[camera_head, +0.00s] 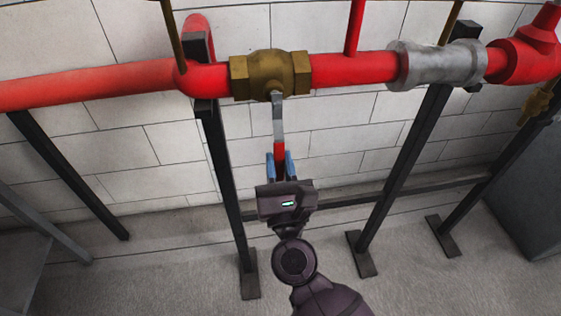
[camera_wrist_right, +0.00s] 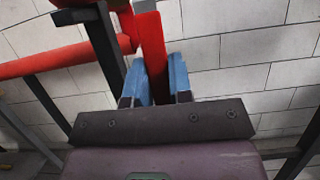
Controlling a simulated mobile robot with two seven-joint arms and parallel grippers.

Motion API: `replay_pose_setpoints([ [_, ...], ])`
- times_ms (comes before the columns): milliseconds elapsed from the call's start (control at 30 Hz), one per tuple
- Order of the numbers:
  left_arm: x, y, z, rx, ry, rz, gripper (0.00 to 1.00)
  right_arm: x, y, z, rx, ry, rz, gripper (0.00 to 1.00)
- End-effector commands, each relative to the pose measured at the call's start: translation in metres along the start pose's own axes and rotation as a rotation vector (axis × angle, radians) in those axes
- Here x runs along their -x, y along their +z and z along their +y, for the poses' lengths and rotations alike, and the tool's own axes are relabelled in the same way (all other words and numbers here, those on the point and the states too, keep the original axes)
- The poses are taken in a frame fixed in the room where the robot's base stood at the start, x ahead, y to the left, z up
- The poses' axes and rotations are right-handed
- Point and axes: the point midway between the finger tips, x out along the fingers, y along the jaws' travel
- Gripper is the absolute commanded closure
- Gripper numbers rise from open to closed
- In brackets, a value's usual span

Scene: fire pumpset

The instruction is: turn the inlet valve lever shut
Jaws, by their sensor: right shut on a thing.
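The brass inlet valve (camera_head: 268,74) sits in the red pipe, left of the middle of the head view. Its lever (camera_head: 279,135) hangs down from the valve body, roughly at right angles to the pipe, with a grey shank and a red grip. My right gripper (camera_head: 280,163) has its blue fingers on both sides of the red grip and is shut on it. In the right wrist view the red lever grip (camera_wrist_right: 153,55) stands between the two blue fingers (camera_wrist_right: 160,82). The lever's lower end is hidden by the gripper. My left gripper is in neither view.
The red pipe (camera_head: 100,84) runs across the view in front of a white block wall (camera_head: 330,150). Black support posts (camera_head: 222,180) stand left and right of my right gripper. A grey coupling (camera_head: 437,64) is farther right. A grey cabinet (camera_head: 530,200) stands at the right edge.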

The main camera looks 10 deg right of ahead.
Motion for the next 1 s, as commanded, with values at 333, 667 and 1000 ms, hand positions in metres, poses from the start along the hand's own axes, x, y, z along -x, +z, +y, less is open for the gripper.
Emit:
replay_pose_setpoints([
  [333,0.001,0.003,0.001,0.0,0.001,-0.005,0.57,0.0,0.001,0.001,-0.009,0.002,0.0,0.55],
  [667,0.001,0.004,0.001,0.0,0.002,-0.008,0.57,0.002,0.0,0.001,-0.005,0.001,0.001,0.54],
  [1000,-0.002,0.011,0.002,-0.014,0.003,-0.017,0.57,0.052,-0.003,0.0,-0.004,0.004,0.007,0.54],
])
